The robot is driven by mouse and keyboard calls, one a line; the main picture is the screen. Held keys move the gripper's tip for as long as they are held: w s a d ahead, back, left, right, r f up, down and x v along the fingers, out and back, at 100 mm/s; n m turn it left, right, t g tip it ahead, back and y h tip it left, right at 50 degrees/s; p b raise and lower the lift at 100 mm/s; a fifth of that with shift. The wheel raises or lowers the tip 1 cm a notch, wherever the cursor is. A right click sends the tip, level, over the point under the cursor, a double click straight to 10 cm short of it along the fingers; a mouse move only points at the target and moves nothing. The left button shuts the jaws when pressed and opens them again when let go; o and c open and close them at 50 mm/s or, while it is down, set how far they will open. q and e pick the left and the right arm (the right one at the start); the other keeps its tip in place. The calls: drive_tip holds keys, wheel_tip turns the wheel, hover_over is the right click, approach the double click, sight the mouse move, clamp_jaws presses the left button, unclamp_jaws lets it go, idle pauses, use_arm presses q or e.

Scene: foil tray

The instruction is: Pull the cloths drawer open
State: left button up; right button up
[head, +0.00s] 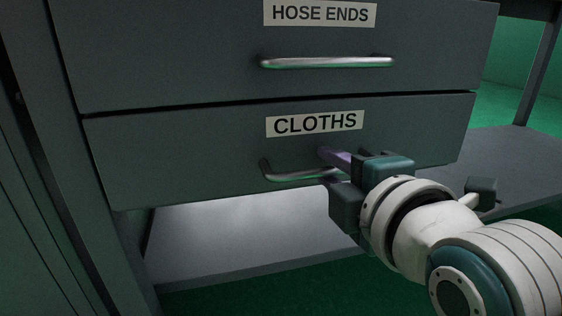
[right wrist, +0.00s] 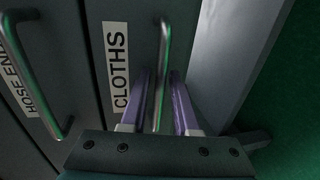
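The cloths drawer (head: 200,155) is the lower dark grey drawer, with a white "CLOTHS" label. Its front looks about flush with the drawer above, so it appears closed. Its silver bar handle (head: 285,178) is partly hidden behind my right gripper (head: 330,160) in the head view. In the right wrist view, the handle (right wrist: 164,50) runs between the two purple fingers of my right gripper (right wrist: 160,82). The fingers are apart, one on each side of the bar, with a gap visible beside it. My left gripper is in neither view.
The hose ends drawer (head: 180,55) is directly above, with its own bar handle (head: 325,62). Below the cloths drawer is an open space over a grey shelf (head: 240,235). A dark frame post (head: 540,65) stands at the right. Green floor shows below.

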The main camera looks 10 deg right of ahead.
clamp_jaws()
idle(1.1)
